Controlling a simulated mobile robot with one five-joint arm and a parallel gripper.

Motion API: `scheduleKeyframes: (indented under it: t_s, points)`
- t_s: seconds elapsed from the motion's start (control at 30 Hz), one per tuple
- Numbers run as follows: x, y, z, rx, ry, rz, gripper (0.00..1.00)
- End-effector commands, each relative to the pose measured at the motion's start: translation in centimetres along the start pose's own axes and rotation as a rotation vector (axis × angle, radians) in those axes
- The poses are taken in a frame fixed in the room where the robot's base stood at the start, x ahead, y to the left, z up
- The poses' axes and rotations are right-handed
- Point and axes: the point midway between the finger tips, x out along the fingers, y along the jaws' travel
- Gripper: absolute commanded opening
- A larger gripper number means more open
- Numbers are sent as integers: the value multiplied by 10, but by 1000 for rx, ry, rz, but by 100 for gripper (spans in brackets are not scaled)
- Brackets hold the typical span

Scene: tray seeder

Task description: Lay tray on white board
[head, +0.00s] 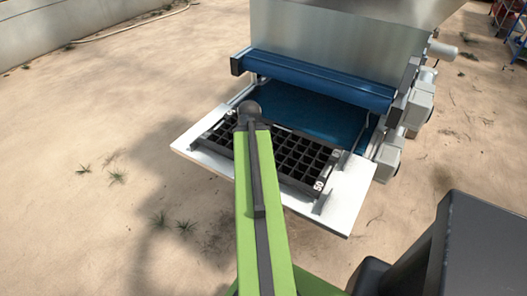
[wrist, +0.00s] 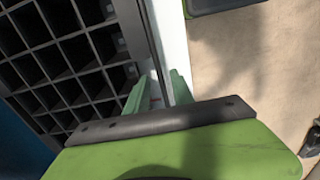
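The black tray (head: 300,160), a grid of square cells, lies on the white board (head: 345,205) in front of the seeder. My arm crosses in front of the tray's left part in the head view and hides some of it; my gripper cannot be made out there. In the wrist view my gripper (wrist: 158,90) has its two green fingers apart, one over the tray's cells (wrist: 70,65) and one over the white board (wrist: 172,40). The tray's edge runs between them. I see no clear contact with it.
The seeder's blue belt (head: 310,112) lies behind the tray, under a blue crossbar (head: 315,80). Metal rails and grey boxes (head: 415,105) stand at its right. Sandy ground (head: 90,120) is open at left.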

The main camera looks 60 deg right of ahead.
Motion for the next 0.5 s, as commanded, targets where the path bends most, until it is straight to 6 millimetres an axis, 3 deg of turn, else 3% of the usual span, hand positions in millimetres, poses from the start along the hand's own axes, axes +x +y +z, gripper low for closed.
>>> scheduleKeyframes:
  t_s: [0.4,0.5]
  points:
    - [-92,-1,0,-1,-1,-1,29]
    - [-107,-2,0,-1,-1,-1,29]
